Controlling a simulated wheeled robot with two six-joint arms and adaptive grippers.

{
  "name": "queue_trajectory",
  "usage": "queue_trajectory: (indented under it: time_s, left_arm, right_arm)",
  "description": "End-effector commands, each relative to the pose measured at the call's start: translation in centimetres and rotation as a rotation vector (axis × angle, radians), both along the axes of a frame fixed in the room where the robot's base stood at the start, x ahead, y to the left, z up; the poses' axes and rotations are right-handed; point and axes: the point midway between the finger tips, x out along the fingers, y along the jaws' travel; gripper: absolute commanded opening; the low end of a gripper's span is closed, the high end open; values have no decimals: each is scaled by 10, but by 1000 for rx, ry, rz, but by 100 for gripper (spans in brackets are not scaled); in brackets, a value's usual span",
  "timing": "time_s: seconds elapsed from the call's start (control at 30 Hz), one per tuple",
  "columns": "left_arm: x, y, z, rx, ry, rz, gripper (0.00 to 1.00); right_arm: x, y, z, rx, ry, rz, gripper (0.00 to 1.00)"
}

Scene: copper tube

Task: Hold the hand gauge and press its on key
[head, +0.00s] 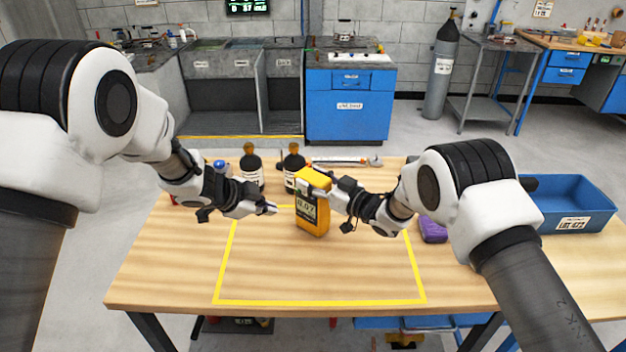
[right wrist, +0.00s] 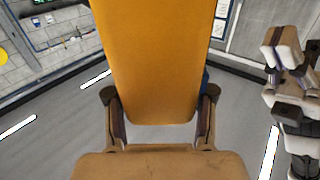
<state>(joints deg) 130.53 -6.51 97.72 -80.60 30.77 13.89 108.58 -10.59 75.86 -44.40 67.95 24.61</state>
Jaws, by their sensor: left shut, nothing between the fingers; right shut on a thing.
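The hand gauge (head: 313,219) is yellow with a dark face and a display with digits that look like 0.07. It stands roughly upright, over the yellow-taped area. My right gripper (head: 318,187) is shut on its upper part from the right. In the right wrist view the gauge's plain orange-yellow body (right wrist: 158,60) sits between the two fingers of that gripper (right wrist: 162,118). My left gripper (head: 271,209) is shut and empty, just left of the gauge with a small gap. The on key is too small to make out.
Two brown bottles (head: 251,168) (head: 292,163) and a wrench (head: 345,162) stand or lie at the table's back. A purple item (head: 433,229) and a blue bin (head: 572,205) are at the right. The taped area (head: 320,301) is bare in front.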

Motion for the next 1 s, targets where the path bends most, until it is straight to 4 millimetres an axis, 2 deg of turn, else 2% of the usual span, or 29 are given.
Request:
queue_trajectory:
  time_s: [0.07, 0.1, 0.17, 0.2, 0.57, 0.67, 1.0]
  left_arm:
    - [0, 0, 0, 0, 0, 0, 0]
    - [0, 0, 0, 0, 0, 0, 0]
    - [0, 0, 0, 0, 0, 0, 0]
    - [0, 0, 0, 0, 0, 0, 0]
    - [0, 0, 0, 0, 0, 1, 0]
    - [0, 0, 0, 0, 0, 1, 0]
    - [0, 0, 0, 0, 0, 1, 0]
  right_arm:
    - [0, 0, 0, 0, 0, 0, 0]
    - [0, 0, 0, 0, 0, 0, 57]
    - [0, 0, 0, 0, 0, 0, 78]
    - [0, 0, 0, 0, 0, 0, 83]
    - [-3, -4, 0, 0, 1, 0, 83]
    - [-11, -15, 0, 0, 3, -1, 83]
    - [-63, -79, 0, 0, 2, -3, 83]
